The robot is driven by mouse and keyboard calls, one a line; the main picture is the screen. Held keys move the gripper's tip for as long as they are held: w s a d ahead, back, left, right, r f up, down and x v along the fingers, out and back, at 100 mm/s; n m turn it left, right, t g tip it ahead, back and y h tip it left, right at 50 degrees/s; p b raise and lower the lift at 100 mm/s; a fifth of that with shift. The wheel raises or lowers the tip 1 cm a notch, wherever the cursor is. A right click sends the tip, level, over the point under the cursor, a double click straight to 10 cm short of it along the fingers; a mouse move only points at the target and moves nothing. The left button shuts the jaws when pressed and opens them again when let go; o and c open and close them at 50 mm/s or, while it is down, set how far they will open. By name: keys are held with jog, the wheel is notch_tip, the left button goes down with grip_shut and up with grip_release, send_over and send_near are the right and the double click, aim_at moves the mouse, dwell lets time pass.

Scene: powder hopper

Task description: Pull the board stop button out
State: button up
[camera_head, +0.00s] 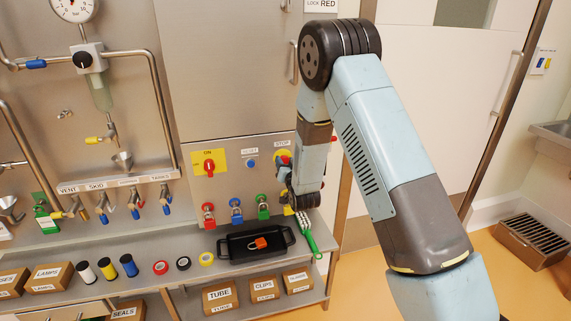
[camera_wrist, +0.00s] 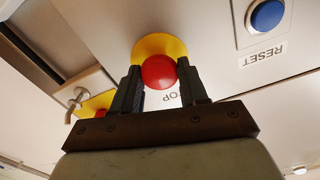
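The board stop button is a red knob on a yellow disc. In the wrist view the red stop button (camera_wrist: 159,72) shows between my two fingers, with the yellow disc (camera_wrist: 158,45) behind it. My gripper (camera_wrist: 161,70) has one fingertip on each side of the knob, close to its edges; I cannot tell if they press on it. In the head view my gripper (camera_head: 286,172) is at the panel below the STOP label (camera_head: 282,144). The stop button's yellow disc (camera_head: 281,156) shows partly there, the rest hidden by my gripper.
A blue RESET button (camera_head: 251,163) and a red-on-yellow ON switch (camera_head: 209,166) are left of the stop button. Several padlocks (camera_head: 236,211) hang below. A black tray (camera_head: 238,249) and a green-handled brush (camera_head: 309,239) lie on the shelf underneath.

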grip_shut()
jog(key=shift+v, duration=0.85)
jog(key=o, duration=0.6)
grip_release()
jog(key=v, duration=1.4)
jog(key=shift+w+d, duration=0.1)
